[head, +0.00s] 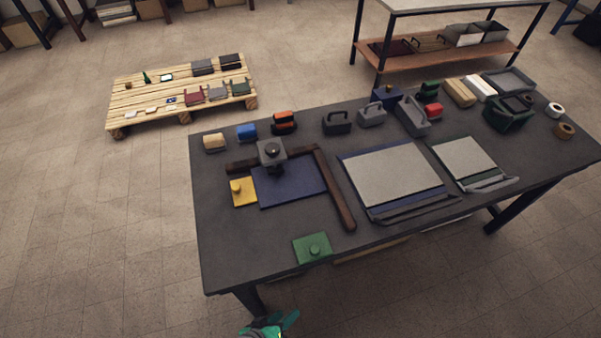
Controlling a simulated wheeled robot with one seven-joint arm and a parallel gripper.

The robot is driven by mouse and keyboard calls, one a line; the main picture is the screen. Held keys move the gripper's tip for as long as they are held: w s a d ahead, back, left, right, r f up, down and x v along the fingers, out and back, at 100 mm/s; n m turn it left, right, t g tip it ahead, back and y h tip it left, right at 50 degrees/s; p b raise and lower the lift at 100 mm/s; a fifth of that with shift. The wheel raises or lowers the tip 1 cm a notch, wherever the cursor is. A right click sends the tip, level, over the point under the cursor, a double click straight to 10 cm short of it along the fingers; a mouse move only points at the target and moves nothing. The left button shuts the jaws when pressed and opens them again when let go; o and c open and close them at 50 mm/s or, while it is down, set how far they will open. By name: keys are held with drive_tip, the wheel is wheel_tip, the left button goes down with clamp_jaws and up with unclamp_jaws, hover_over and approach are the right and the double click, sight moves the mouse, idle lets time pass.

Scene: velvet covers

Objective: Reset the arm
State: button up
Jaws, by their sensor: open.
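My gripper (270,326) shows at the bottom edge of the head view, in front of the dark table (232,262) and below its near edge. Its teal fingers are spread apart with nothing visible between them. Most of the arm is out of the picture. A green plate with a knob (313,248) lies on the table near its front edge, the tabletop item closest to my gripper. A blue panel (290,183) lies beside a dark brown L-shaped bar (336,195). A grey block with a dark knob (271,152) is at the panel's upper left. A yellow plate with a knob (243,190) lies left of the panel.
Two grey boards (392,178) (467,160) lie on the table's right half. Blocks, handled tools, trays and tape rolls (555,110) line its back and right. A wooden pallet (130,95) with small items stands behind left. The floor (110,240) left of the table is clear.

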drive_tip(key=s+d+r+t+y, duration=0.1)
drive_tip(key=s+r+t+y, duration=0.1)
drive_tip(key=r, duration=0.7)
drive_tip(key=s+d+r+m+t+y, duration=0.1)
drive_tip(key=s+d+r+t, duration=0.1)
drive_tip(key=r, duration=0.7)
drive_tip(key=s+d+r+m+t+y, duration=0.1)
drive_tip(key=s+r+t, duration=0.3)
drive_tip(key=r, duration=0.5)
drive_tip(key=shift+d+t+y, duration=0.5)
drive_tip(key=shift+d+y, duration=0.15)
drive_tip(key=shift+y, duration=0.15)
